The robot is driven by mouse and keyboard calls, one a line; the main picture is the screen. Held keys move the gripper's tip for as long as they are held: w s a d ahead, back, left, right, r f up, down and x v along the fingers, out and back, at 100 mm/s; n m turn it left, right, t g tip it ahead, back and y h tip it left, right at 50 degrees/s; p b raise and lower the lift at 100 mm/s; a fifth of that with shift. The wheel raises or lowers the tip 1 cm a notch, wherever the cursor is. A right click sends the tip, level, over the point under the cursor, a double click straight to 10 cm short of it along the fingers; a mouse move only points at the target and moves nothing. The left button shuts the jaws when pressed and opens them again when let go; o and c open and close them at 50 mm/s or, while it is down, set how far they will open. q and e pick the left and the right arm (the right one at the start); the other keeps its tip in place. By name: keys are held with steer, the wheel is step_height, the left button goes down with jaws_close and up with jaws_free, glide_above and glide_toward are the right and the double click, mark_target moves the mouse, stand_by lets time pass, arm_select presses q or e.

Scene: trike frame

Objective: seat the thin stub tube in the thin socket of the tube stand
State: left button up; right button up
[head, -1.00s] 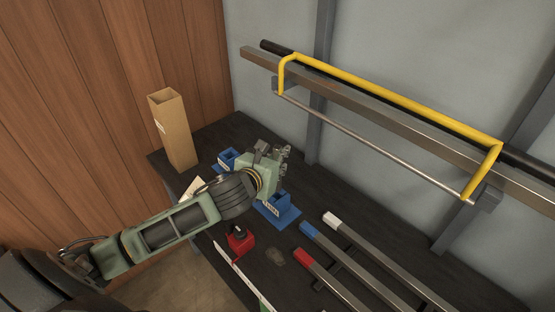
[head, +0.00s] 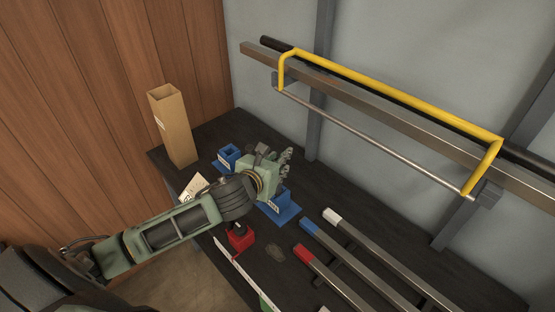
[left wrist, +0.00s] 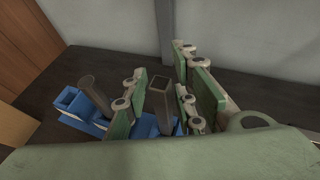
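The blue tube stand shows a left socket block (head: 229,154) and a right base (head: 287,212) in the head view, partly behind my left arm. In the left wrist view the blue stand (left wrist: 70,104) lies at lower left. A dark tube (left wrist: 93,92) stands tilted in the picture at its left part. A hollow square tube (left wrist: 163,98) shows between the fingers of my left gripper (left wrist: 160,62), its lower end hidden. The fingers are apart, one on each side; contact is unclear. In the head view the left gripper (head: 285,156) is above the right base. I cannot tell which tube is thin.
A tall cardboard box (head: 174,128) stands at the table's back left. A red block (head: 240,240) sits in front of the stand. Several long bars with coloured ends, such as the blue one (head: 310,228), lie at right. A yellow-handled frame (head: 390,88) is on the wall side.

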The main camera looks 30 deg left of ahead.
arm_select(q)
steer(key=shift+o, duration=0.5)
steer(key=shift+r, duration=0.75)
steer(key=b+v, duration=0.1)
steer(key=v, duration=1.1)
steer(key=shift+f+b, duration=0.2)
steer(key=shift+b, duration=0.1)
